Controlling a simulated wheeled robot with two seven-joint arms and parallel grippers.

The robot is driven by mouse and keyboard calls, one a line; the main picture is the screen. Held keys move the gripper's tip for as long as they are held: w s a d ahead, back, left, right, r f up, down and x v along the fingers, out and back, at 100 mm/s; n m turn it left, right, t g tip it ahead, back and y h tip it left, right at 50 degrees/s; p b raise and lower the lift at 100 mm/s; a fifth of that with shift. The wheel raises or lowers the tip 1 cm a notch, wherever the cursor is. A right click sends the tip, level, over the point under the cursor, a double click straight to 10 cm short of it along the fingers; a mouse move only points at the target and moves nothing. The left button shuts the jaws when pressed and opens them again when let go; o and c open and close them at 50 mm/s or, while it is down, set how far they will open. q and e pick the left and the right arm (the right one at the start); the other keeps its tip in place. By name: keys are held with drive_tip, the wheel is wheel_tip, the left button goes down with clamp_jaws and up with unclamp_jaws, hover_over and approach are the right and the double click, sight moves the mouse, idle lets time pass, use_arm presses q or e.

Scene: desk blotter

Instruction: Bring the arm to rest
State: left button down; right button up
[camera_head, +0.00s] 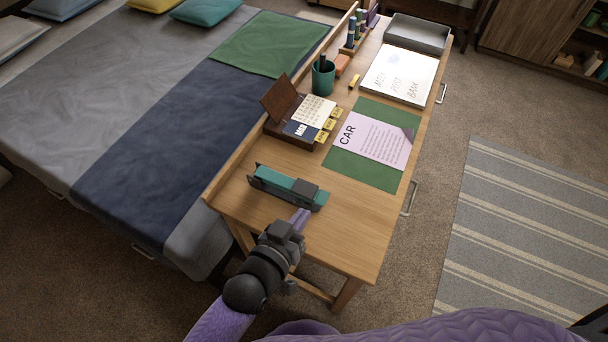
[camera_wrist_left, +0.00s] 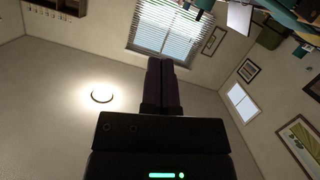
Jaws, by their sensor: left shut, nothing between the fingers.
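My left gripper (camera_head: 301,216) is over the near end of the wooden desk (camera_head: 345,235), beside the teal and grey stapler-like object (camera_head: 285,187). In the left wrist view its two dark fingers (camera_wrist_left: 160,72) are together with nothing between them. My left arm comes in from the bottom left of the head view. My right gripper is not in view. The green blotter (camera_head: 362,174) lies on the desk with a lilac sheet marked CAR (camera_head: 375,140) on it.
A dark wooden box with cards (camera_head: 305,118), a green pen cup (camera_head: 323,78), a white board (camera_head: 400,75) and a grey tray (camera_head: 418,34) stand farther along the desk. A bed (camera_head: 150,140) is at left. The near right desk corner is bare.

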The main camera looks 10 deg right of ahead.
use_arm(q)
drive_tip(key=s+a+f+g+y, duration=0.2)
drive_tip(key=s+a+f, duration=0.15)
drive_tip(key=f, duration=0.35)
drive_tip(key=s+a+f+n+g+y, duration=0.1)
drive_tip(key=s+a+f+y, duration=0.15)
drive_tip(key=a+f, duration=0.3)
drive_tip(key=s+a+f+g+y, duration=0.2)
drive_tip(key=s+a+f, duration=0.2)
drive_tip(key=f, duration=0.3)
drive_tip(key=s+a+f+g+y, duration=0.1)
drive_tip(key=s+a+f+g, duration=0.2)
drive_tip(key=s, duration=0.6)
drive_tip(key=s+a+f+n+g+y, duration=0.1)
drive_tip(key=s+a+f+g+y, duration=0.1)
drive_tip(key=s+a, duration=0.4)
drive_tip(key=s+f+g, duration=0.1)
drive_tip(key=s+f, duration=0.1)
drive_tip(key=s, duration=0.2)
drive_tip(key=shift+s+f+b, duration=0.15)
drive_tip(key=shift+f+b, duration=0.1)
drive_tip(key=shift+b, duration=0.15)
